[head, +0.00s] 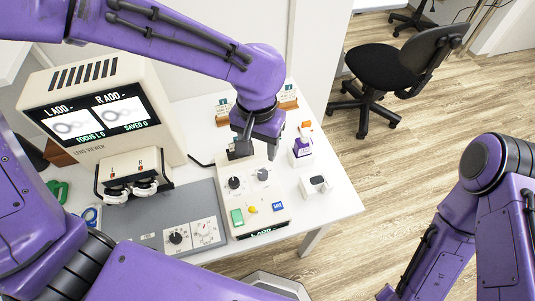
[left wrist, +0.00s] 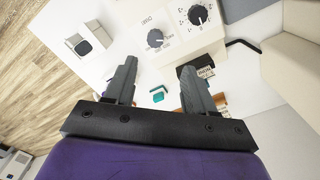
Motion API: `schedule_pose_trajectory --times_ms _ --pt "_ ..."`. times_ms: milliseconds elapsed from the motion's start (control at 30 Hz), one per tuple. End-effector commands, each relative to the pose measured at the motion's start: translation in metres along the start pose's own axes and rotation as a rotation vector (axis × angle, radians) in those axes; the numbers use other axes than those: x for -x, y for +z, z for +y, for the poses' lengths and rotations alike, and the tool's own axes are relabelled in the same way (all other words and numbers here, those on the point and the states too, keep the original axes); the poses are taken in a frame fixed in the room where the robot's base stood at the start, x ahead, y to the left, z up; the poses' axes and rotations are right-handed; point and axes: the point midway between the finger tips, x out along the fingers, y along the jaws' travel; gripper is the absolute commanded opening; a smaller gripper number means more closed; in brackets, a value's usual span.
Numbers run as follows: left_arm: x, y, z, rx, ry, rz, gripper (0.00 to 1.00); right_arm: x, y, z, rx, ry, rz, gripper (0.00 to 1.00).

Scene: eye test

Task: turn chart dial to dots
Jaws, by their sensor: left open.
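A cream control box (head: 250,205) stands on the white table with a black dial (head: 234,183) and a grey dial (head: 262,175) on its top. The black dial (left wrist: 198,14) and the grey dial (left wrist: 155,38) also show in the left wrist view. My left gripper (head: 240,148) is above the back end of the box. In the left wrist view its open fingers (left wrist: 158,70) have nothing held between them, and the grey dial lies beyond the tips.
The lens viewer (head: 90,105) with a lit screen stands at left. A grey panel (head: 150,218) with more dials lies left of the box. A purple-and-white bottle (head: 301,150) and a small white device (head: 316,186) stand at right. A black chair (head: 390,70) is beyond the table.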

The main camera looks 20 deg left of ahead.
Motion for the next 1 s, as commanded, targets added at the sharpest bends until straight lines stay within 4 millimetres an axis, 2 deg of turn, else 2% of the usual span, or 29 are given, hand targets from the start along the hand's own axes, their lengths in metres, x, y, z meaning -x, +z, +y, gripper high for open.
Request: schedule_pose_trajectory --times_ms 200,400,533,767,933,1000 --pt "-0.053 -0.005 0.010 -0.028 0.000 -0.010 0.55 -0.006 0.003 0.000 0.001 0.001 -0.002 0.43" --pt "-0.088 -0.006 0.010 -0.027 0.000 -0.009 0.55 -0.009 0.004 -0.001 0.000 0.000 -0.001 0.43" --pt "-0.096 -0.006 0.009 -0.025 0.001 -0.006 0.55 -0.009 0.004 -0.001 0.000 0.000 -0.001 0.43" --pt "-0.097 -0.007 0.009 -0.025 0.001 -0.005 0.55 -0.009 0.004 -0.001 0.000 0.000 -0.001 0.43" --pt "-0.097 -0.007 0.009 -0.025 0.001 -0.005 0.03 -0.009 0.004 -0.001 0.000 0.000 -0.001 0.43" --pt "-0.097 -0.007 0.009 -0.024 0.002 -0.005 0.00 -0.009 0.004 -0.001 0.000 0.000 -0.001 0.43"
